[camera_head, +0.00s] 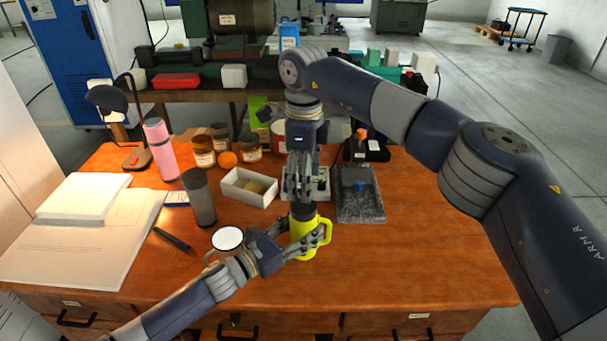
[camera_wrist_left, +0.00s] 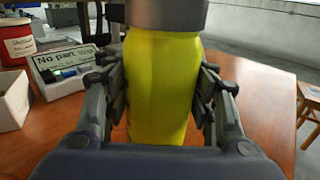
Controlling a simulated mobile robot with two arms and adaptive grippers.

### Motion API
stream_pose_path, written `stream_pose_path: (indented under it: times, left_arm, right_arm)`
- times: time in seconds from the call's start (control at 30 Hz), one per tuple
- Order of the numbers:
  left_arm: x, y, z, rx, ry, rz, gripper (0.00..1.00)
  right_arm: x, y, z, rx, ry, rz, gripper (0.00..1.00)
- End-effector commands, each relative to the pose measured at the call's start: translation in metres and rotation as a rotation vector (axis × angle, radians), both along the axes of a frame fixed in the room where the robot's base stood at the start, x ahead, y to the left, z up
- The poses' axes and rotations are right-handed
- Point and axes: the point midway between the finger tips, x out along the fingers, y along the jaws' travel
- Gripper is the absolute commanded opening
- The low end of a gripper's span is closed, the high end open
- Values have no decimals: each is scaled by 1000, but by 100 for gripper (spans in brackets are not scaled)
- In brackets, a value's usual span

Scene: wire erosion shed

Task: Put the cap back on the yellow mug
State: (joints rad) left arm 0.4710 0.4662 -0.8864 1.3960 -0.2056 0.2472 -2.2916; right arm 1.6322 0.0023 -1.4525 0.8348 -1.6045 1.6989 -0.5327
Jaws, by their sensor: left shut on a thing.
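The yellow mug (camera_head: 301,234) stands upright near the middle of the wooden table, its handle to the right. My left gripper (camera_head: 294,246) is shut on its body. In the left wrist view, the yellow mug (camera_wrist_left: 163,85) sits between both fingers. A dark grey cap (camera_head: 303,211) is at the top of the mug; its lower part shows as a grey band (camera_wrist_left: 165,14) in the left wrist view. My right gripper (camera_head: 302,192) points down directly over the cap. Its fingertips are too small and overlapped to tell whether they grip it.
A white mug (camera_head: 228,239) stands left of my left gripper. A white open box (camera_head: 249,197), a grey cylinder (camera_head: 199,197) and a stone tray (camera_head: 360,212) stand around the mug. The table's right side is clear.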

Motion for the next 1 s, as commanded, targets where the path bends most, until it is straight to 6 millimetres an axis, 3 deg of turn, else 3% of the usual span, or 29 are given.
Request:
stream_pose_path:
  times: [0.3, 0.5, 0.7, 1.0]
  left_arm:
    - [0, 0, 0, -1, -1, 0, 0]
    - [0, 0, 0, -1, -1, 0, 0]
    - [0, 0, 0, -1, -1, 0, 0]
    - [0, 0, 1, -1, -1, 0, 0]
  right_arm:
    - [0, 0, 4, -1, 0, 587, 66]
    - [0, 1, 6, -1, 0, 859, 66]
    - [0, 1, 7, -1, 0, 979, 66]
    - [0, 1, 7, -1, 0, 991, 66]
